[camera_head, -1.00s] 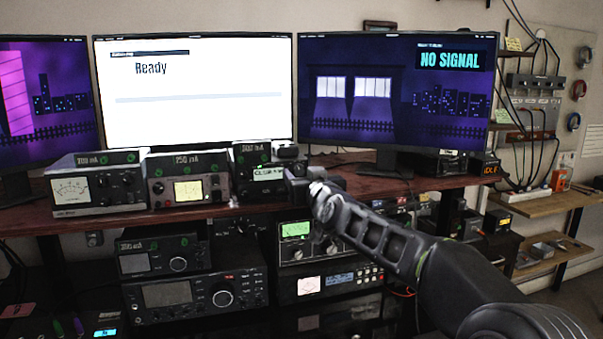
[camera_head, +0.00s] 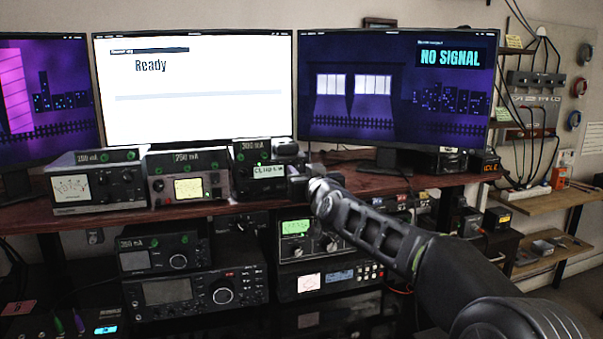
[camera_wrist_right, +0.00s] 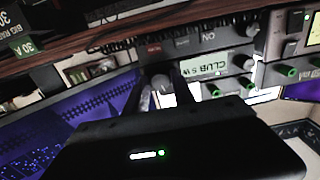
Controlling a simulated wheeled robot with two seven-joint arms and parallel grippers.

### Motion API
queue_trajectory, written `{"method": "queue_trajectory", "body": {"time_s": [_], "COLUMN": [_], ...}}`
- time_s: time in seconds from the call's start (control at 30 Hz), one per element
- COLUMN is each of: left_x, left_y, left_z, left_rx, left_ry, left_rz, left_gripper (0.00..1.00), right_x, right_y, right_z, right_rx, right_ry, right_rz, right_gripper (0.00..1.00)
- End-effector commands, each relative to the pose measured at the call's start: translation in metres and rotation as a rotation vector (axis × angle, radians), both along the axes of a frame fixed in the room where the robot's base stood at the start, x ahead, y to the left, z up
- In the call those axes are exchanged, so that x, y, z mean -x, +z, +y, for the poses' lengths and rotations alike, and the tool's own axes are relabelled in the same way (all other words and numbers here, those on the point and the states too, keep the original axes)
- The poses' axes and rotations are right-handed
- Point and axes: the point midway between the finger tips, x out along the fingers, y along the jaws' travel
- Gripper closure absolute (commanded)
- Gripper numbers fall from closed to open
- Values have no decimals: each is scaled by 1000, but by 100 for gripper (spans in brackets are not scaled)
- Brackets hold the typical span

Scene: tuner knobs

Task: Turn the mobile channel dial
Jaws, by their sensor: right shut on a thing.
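The small radio unit (camera_head: 268,158) with a lit display reading about "CLUB 5 W" stands on the upper shelf below the monitors, under a "300 mA" tag. Its display (camera_wrist_right: 208,66) also shows in the right wrist view, with several knobs around it. My right gripper (camera_head: 296,186) is at the unit's right front. In the right wrist view the two dark fingers of my right gripper (camera_wrist_right: 164,88) are on either side of a grey round dial (camera_wrist_right: 160,82) and shut on it. The dial is partly hidden by the fingers. My left gripper is not in view.
Two meter units, one analogue (camera_head: 95,186) and one with a lit screen (camera_head: 188,188), stand to the left. More radios (camera_head: 195,290) sit on the shelf below. A monitor (camera_head: 395,88) reading "NO SIGNAL" stands behind to the right. A small power unit (camera_head: 486,164) stands at the shelf's right end.

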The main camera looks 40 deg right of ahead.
Motion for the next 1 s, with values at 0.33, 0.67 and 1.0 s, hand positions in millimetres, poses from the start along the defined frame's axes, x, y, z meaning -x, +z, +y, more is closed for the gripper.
{"method": "queue_trajectory", "body": {"time_s": [0.33,0.67,1.0], "left_x": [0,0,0], "left_y": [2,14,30], "left_z": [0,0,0], "left_rx": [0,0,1], "left_ry": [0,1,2], "left_rz": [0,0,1], "left_gripper": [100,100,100], "right_x": [0,0,0], "right_y": [1,2,2], "right_z": [0,0,0], "right_rx": [16,145,363], "right_ry": [0,1,1], "right_rz": [6,52,128], "right_gripper": [100,100,100]}}
